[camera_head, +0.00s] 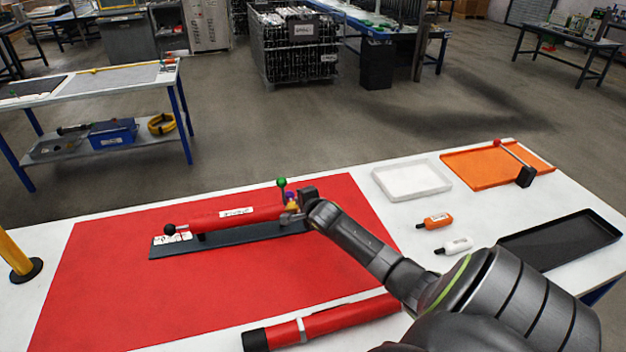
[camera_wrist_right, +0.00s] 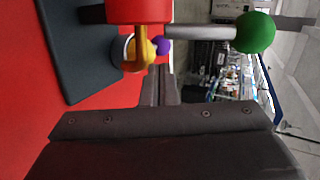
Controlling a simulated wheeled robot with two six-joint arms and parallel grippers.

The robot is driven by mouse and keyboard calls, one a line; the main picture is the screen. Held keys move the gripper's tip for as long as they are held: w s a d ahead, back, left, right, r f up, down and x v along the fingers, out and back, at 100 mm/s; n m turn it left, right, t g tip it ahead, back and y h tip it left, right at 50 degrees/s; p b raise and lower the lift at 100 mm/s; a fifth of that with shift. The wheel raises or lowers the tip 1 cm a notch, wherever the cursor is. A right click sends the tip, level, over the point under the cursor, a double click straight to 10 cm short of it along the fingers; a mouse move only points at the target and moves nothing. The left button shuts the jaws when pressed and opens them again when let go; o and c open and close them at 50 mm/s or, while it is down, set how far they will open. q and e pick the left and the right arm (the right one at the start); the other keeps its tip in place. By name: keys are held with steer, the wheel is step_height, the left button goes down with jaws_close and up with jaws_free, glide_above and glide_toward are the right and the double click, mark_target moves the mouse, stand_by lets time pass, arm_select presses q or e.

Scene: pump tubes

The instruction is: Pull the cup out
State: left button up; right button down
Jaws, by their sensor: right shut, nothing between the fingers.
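A red pump tube (camera_head: 235,217) lies on a dark base plate (camera_head: 225,240) on the red mat. A green-knobbed lever (camera_head: 282,184) stands at its right end. The wrist view shows the tube's red end (camera_wrist_right: 138,12), a gold rounded piece (camera_wrist_right: 139,53) with a pale ring, and a small purple ball (camera_wrist_right: 163,46). I cannot tell which piece is the cup. My right gripper (camera_head: 292,212) is at the tube's right end, partly hiding it. In the wrist view its fingers (camera_wrist_right: 159,75) are shut and empty, close to the gold piece; contact is unclear. My left gripper is not in view.
A second red tube (camera_head: 335,320) lies at the front of the mat (camera_head: 130,290). To the right are a white tray (camera_head: 412,180), an orange tray (camera_head: 480,165), a black tray (camera_head: 560,240) and two small bottles. A yellow post (camera_head: 15,255) stands at the left.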

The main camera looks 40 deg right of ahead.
steer(key=shift+s+f, duration=0.1)
steer(key=shift+s, duration=0.1)
steer(key=shift+v, duration=1.15)
steer(key=v, duration=0.3)
steer(key=shift+s+a+r, duration=0.1)
steer(key=shift+s+r, duration=0.1)
steer(key=shift+r, duration=0.05)
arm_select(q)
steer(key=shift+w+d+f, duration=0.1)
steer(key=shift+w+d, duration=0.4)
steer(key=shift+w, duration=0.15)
arm_select(e)
steer(key=shift+v, duration=0.8)
steer(key=shift+r, duration=0.1)
